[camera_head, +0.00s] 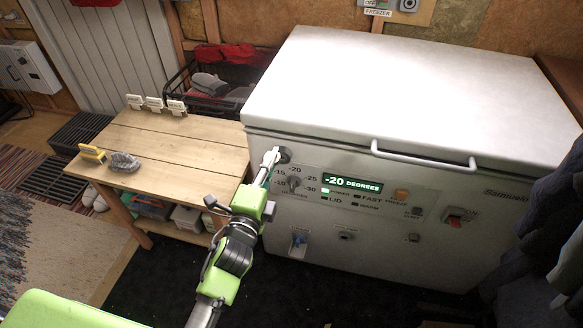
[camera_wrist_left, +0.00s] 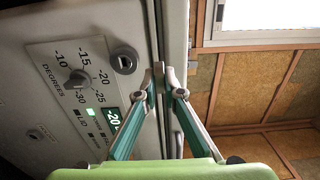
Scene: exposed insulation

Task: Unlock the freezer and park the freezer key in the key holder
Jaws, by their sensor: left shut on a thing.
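The white chest freezer (camera_head: 400,95) has its lid down. A round grey lock (camera_head: 284,155) sits high at the left of its front panel; it shows with a dark slot in the left wrist view (camera_wrist_left: 124,61). My left gripper (camera_head: 271,156) is at the panel's upper left, close beside the lock. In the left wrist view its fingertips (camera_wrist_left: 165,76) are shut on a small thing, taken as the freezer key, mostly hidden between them. Whether it touches the lock cannot be told. Three small white labelled holders (camera_head: 155,103) stand along the table's back edge. My right gripper is not in view.
The wooden table (camera_head: 190,145) stands left of the freezer, with a yellow brush (camera_head: 92,153) and a grey item (camera_head: 124,162) on its left part; its middle is clear. The lid handle (camera_head: 425,157) juts from the front. Dark clothes (camera_head: 545,225) hang at right.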

